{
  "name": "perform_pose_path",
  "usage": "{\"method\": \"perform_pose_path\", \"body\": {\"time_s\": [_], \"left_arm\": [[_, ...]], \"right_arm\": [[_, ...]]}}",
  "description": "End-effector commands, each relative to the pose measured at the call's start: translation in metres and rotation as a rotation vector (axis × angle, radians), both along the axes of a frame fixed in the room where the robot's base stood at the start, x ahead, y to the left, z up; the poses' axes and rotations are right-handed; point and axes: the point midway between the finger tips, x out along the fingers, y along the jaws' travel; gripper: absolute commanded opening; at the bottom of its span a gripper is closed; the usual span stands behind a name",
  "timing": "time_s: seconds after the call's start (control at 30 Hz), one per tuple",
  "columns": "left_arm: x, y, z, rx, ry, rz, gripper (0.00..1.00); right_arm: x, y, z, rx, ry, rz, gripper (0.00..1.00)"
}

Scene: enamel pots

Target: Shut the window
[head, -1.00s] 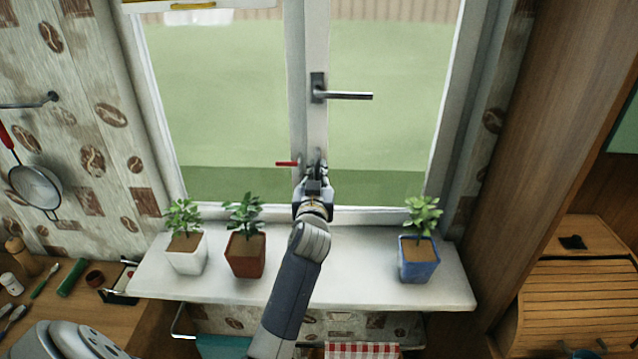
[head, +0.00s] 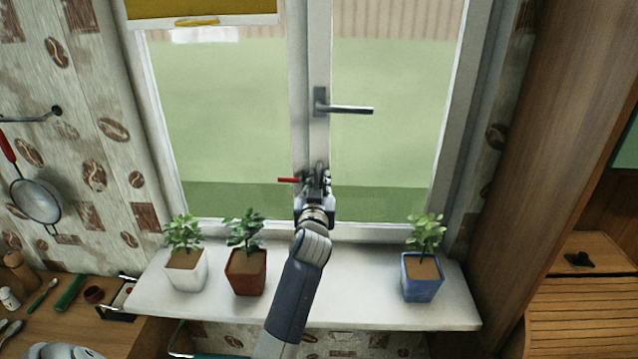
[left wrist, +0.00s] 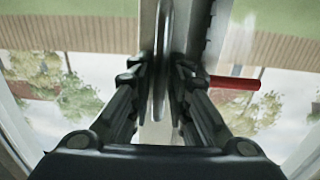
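The white-framed window (head: 306,60) fills the middle of the head view. I cannot tell whether its sashes stand slightly ajar. A dark handle (head: 345,108) lies horizontally on the central frame. My left gripper (head: 314,180) is at the central frame below this handle, beside a small red bar (head: 288,180) pointing left. In the left wrist view, the fingers (left wrist: 163,85) are close together on both sides of a thin grey upright part (left wrist: 160,60); contact is unclear. The red bar (left wrist: 236,83) sticks out beyond one finger there. My right gripper is out of view.
The white sill (head: 335,300) below carries a white pot (head: 186,272), a red-brown pot (head: 246,274) and a blue pot (head: 421,280), all with plants. Free sill lies between the arm and the blue pot. A wooden cabinet side (head: 545,130) stands at right.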

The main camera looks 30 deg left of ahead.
Motion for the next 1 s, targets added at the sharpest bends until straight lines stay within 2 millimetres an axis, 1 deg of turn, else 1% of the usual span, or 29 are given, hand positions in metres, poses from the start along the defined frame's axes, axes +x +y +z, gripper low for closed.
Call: {"method": "perform_pose_path", "body": {"time_s": [0.17, 0.4, 0.6, 0.73, 1.0], "left_arm": [[-0.010, -0.007, -0.001, -0.003, 0.001, -0.001, 0.18], [-0.040, -0.025, -0.001, -0.001, 0.000, -0.001, 0.18], [-0.060, -0.036, -0.001, -0.001, 0.000, -0.001, 0.18], [-0.064, -0.038, 0.000, 0.000, 0.000, 0.000, 0.18], [-0.065, -0.038, 0.000, 0.000, 0.000, 0.000, 0.18]], "right_arm": [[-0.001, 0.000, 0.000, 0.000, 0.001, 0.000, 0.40], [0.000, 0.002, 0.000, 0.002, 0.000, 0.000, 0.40], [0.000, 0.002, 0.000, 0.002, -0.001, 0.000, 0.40], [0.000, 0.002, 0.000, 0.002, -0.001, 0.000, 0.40], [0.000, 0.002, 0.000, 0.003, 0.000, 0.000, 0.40]]}}
